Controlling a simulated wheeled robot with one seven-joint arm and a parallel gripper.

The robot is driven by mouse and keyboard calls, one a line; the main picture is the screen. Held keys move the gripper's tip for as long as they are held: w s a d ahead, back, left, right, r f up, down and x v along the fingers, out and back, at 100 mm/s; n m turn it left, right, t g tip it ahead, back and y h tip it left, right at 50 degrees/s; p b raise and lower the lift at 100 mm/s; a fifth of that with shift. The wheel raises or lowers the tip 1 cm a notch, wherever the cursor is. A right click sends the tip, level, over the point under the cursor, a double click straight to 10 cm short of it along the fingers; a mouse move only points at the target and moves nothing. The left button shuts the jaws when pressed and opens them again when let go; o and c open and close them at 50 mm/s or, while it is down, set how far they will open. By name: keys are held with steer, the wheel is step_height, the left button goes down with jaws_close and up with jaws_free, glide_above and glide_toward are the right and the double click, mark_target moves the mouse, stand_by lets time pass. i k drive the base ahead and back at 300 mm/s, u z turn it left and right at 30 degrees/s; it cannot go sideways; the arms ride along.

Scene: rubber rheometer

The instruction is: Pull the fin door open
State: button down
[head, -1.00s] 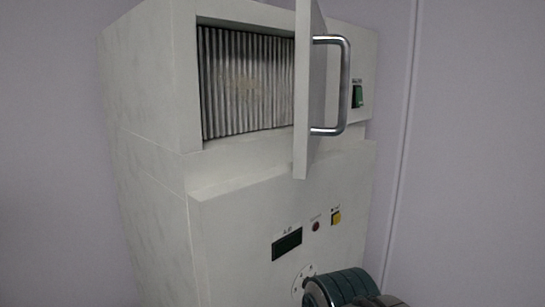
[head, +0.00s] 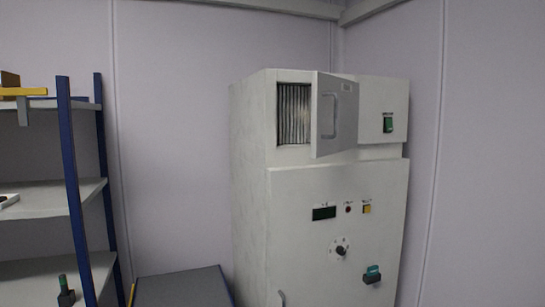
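The fin door (head: 343,98) is a light grey panel at the top of the tall cabinet. It stands partly open, with its free left edge swung out towards me and its right side by the cabinet. Its bar handle (head: 328,116) is on the outer face, near the free edge. Left of the door, the opening shows upright metal fins (head: 293,114); the door hides the right part of the opening. My gripper is not in view, and nothing is seen touching the door or handle.
The cabinet (head: 300,220) has a dark display (head: 324,212), buttons, a dial (head: 340,247) and a teal knob (head: 373,274) below the door. A green switch (head: 388,124) sits right of the door. Blue-posted shelving (head: 70,170) and a low grey-topped unit (head: 182,288) stand left.

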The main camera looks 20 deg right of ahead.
mark_target(335, 116)
steer(key=z, duration=0.35)
steer(key=i, duration=0.4)
steer(key=z, duration=0.35)
